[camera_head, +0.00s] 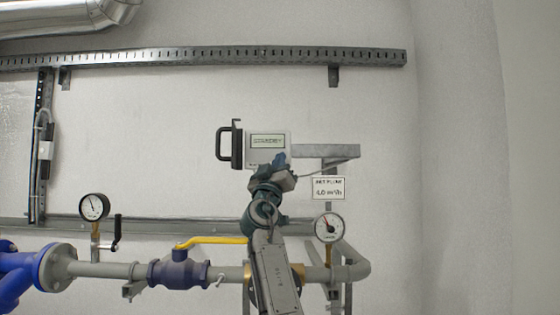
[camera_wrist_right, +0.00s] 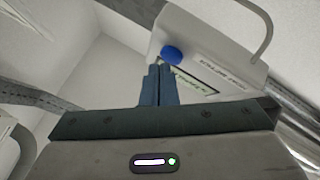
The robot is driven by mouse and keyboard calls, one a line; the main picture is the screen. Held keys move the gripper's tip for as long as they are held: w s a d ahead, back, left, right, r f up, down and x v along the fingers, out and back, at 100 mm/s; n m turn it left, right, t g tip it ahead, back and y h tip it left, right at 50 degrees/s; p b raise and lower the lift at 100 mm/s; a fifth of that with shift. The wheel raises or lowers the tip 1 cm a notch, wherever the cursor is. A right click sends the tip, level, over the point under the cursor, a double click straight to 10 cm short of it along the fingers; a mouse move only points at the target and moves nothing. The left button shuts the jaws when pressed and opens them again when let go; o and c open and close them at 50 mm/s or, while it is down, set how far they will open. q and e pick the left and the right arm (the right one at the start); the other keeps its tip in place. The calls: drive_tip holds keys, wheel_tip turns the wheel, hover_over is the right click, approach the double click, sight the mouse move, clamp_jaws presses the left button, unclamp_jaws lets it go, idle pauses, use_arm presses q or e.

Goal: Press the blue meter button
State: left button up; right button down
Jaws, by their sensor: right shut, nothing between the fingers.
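The meter (camera_head: 267,155) is a pale box on the wall with a screen that seems to read "STANDBY" and a black handle at its left. The right wrist view shows the meter (camera_wrist_right: 215,50) at the upper right, with its round blue button (camera_wrist_right: 171,54) on the face. My right gripper (camera_head: 279,158) is at the meter's lower right in the head view and hides part of it, the button included. In the wrist view my right gripper (camera_wrist_right: 159,68) is shut and empty, its fingertips just below the blue button; I cannot tell whether they touch. My left gripper is out of view.
A pipe with a blue valve (camera_head: 179,273) and yellow lever (camera_head: 212,240) runs below. Gauges stand at left (camera_head: 94,207) and right (camera_head: 329,228). A bracket (camera_head: 330,151) and a small sign (camera_head: 328,188) are right of the meter. A metal rail (camera_head: 200,59) runs above.

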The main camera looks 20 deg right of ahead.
drive_tip(key=shift+w+d, duration=0.15)
drive_tip(key=shift+w, duration=0.2)
idle(0.6)
drive_tip(key=shift+s+a+b, duration=0.25)
drive_tip(key=shift+s+b, duration=0.25)
drive_tip(key=shift+s, duration=0.3)
drive_tip(key=s, duration=0.2)
drive_tip(key=s+a, duration=0.1)
drive_tip(key=s, duration=0.1)
drive_tip(key=shift+s+a+b, duration=0.2)
drive_tip(key=shift+s+b, duration=0.15)
drive_tip(key=shift+s, duration=0.05)
drive_tip(key=shift+r, duration=0.1)
idle(0.4)
